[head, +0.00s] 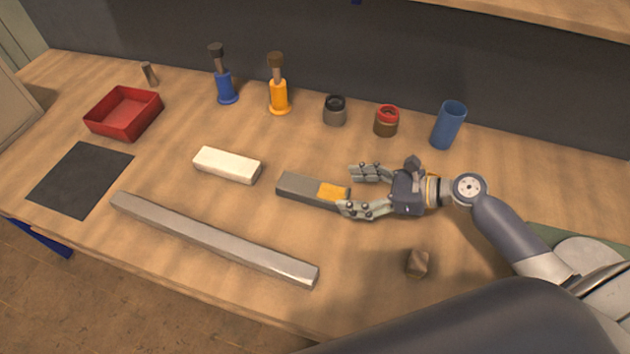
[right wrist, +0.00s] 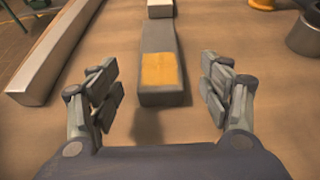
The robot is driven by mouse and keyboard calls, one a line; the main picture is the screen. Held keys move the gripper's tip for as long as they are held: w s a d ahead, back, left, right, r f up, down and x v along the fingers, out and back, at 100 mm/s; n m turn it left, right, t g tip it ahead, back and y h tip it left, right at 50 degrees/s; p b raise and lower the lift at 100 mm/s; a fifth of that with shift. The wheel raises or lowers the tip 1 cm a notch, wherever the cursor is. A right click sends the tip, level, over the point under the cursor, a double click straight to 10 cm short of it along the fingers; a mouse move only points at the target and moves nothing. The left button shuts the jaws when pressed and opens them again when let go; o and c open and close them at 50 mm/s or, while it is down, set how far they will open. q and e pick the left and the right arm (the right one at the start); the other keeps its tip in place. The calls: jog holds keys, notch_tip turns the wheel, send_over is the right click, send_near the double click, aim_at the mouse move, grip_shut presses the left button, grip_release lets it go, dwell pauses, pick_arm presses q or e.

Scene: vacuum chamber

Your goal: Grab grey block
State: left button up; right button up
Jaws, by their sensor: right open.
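The grey block (head: 300,188) lies on the wooden table near the middle, with a yellow-orange patch on its right end. It also shows in the right wrist view (right wrist: 160,38), pointing away from me, its patched end nearest. My right gripper (head: 352,191) is open and empty at the right end of the block. In the right wrist view the two fingers (right wrist: 163,88) stand apart, one on each side of the block's near end, with gaps to both sides. My left gripper is not in view.
A long grey bar (head: 215,236) lies left of and in front of the block. A white block (head: 227,165) lies beyond its left end. A small brown piece (head: 418,263) lies in front of my right gripper. A blue cup (head: 448,125) stands behind it. A red tray (head: 123,113) is far left.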

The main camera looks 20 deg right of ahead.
aim_at(313, 188)
jog(key=x, duration=0.2)
jog(key=shift+w+a+r, duration=0.1)
jog(key=shift+a, duration=0.3)
jog(key=shift+w+a+f, duration=0.2)
jog(key=shift+a, duration=0.05)
jog(key=x, duration=0.3)
jog(key=p+x, duration=0.1)
jog(key=shift+w+a+r, duration=0.15)
jog(key=shift+w+a, duration=0.2)
jog(key=shift+w, duration=0.05)
jog(key=shift+w+a, duration=0.2)
jog(key=shift+c, duration=0.8)
jog(key=shift+s, duration=0.1)
jog(key=c, duration=0.4)
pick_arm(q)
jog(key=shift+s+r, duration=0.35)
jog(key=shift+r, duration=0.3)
pick_arm(e)
jog(key=c, duration=0.8)
